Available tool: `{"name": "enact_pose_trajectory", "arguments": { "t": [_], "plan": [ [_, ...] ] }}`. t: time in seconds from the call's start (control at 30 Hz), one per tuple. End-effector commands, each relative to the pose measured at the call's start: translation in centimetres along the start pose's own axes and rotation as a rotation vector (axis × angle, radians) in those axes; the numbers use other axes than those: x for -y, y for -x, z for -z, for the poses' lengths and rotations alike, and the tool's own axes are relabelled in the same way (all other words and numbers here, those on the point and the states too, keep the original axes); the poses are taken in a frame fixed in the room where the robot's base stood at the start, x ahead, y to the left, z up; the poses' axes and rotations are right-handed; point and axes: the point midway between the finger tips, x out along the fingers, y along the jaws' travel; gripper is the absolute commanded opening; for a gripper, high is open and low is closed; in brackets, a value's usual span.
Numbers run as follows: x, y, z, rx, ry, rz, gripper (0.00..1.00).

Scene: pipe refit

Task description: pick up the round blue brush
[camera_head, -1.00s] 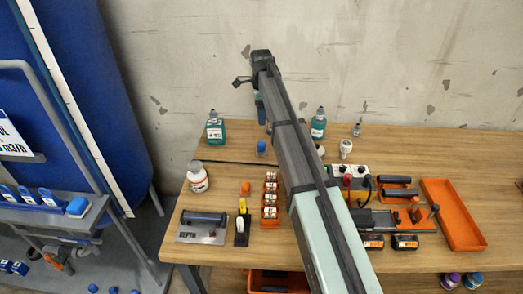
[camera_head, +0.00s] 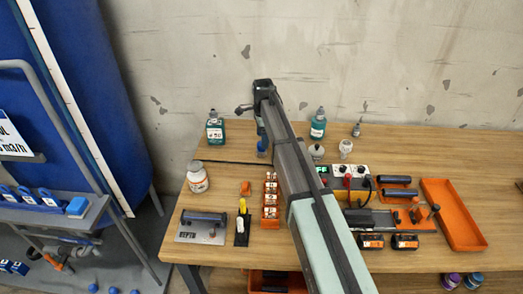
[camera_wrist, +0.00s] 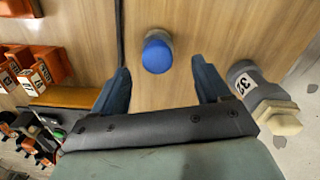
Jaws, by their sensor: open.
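The round blue brush (camera_wrist: 157,52) stands on the wooden bench, its round blue top showing in the wrist view. In the head view the brush (camera_head: 262,150) is partly covered by my gripper and arm. My gripper (camera_wrist: 160,68) is open and empty, with one blue finger on each side of the brush's line and the brush just beyond the fingertips. I cannot tell the exact height of the fingers above it. In the head view my gripper (camera_head: 260,135) hangs down close over the brush.
A grey fitting with a pale hex end (camera_wrist: 262,95) is close to the right finger. Orange blocks (camera_wrist: 38,70) stand at left. Teal bottles (camera_head: 215,130) (camera_head: 318,124) and a white jar (camera_head: 197,177) stand around. A dark cable (camera_head: 225,162) runs along the bench.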

Motion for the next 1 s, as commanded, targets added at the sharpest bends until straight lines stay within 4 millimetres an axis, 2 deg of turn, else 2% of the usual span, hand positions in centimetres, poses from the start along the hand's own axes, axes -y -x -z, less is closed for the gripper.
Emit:
{"name": "enact_pose_trajectory", "arguments": {
  "t": [0.23, 0.53, 0.8, 1.0],
  "plan": [
    [-0.1, -1.2, -0.1, 0.000, 0.000, 0.000, 0.76],
    [-0.3, -4.9, -0.3, 0.000, -0.001, -0.001, 0.76],
    [-0.2, -5.3, -0.3, 0.000, 0.000, 0.001, 0.76],
    [-0.2, -5.3, -0.3, 0.000, 0.000, 0.000, 0.58]
  ]
}}
